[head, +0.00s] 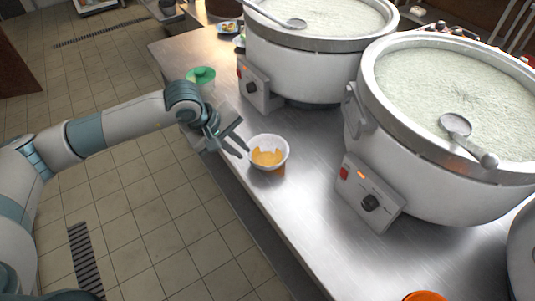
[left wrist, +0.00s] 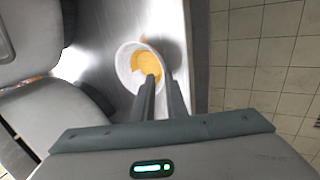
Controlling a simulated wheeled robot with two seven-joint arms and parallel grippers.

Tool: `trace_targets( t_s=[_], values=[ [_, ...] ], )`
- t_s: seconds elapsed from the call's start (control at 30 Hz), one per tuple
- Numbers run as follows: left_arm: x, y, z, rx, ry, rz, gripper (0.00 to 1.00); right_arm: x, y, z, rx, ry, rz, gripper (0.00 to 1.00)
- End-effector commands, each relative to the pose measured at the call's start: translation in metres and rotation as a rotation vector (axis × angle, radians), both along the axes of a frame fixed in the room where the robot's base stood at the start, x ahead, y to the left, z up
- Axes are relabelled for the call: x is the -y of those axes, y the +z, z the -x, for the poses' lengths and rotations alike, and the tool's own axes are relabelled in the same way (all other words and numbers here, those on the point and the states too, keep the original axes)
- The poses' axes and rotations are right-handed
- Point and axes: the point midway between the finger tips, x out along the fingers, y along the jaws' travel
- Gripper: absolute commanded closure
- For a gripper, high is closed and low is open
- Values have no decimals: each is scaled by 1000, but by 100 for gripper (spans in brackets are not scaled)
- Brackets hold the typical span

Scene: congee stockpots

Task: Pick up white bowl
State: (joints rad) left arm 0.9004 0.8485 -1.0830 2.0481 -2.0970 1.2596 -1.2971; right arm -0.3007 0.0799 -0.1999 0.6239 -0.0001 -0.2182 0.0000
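The white bowl (head: 268,141) stands upright on the steel counter, with orange-yellow pieces inside. It also shows in the left wrist view (left wrist: 123,62), just beyond the fingertips. My left gripper (head: 244,136) is open, its two fingers apart with nothing between them. It is just left of the bowl in the head view, with the fingers pointing towards it. In the left wrist view one finger overlaps the bowl's near edge; I cannot tell whether they touch. My right gripper is not in view.
The steel counter (head: 305,212) has its edge left of the bowl. Two large congee stockpots (head: 300,68) (head: 440,185) stand right of and behind the bowl, with ladles in them. A green bowl (head: 201,74) is further back. An orange object (head: 424,296) shows at the bottom edge.

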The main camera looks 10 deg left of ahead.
Motion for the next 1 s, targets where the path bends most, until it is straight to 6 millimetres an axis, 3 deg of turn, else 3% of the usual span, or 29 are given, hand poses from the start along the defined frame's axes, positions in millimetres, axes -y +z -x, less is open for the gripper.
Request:
trace_targets(
  t_s=[0.33, 0.77, 1.0],
  values=[
    [15, -41, -15, -2, 0, 0, 88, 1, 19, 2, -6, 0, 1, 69],
    [17, -45, -17, 0, 0, 0, 88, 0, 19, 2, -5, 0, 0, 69],
    [19, -59, -22, -3, 1, -1, 88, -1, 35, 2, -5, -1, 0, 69]
  ],
)
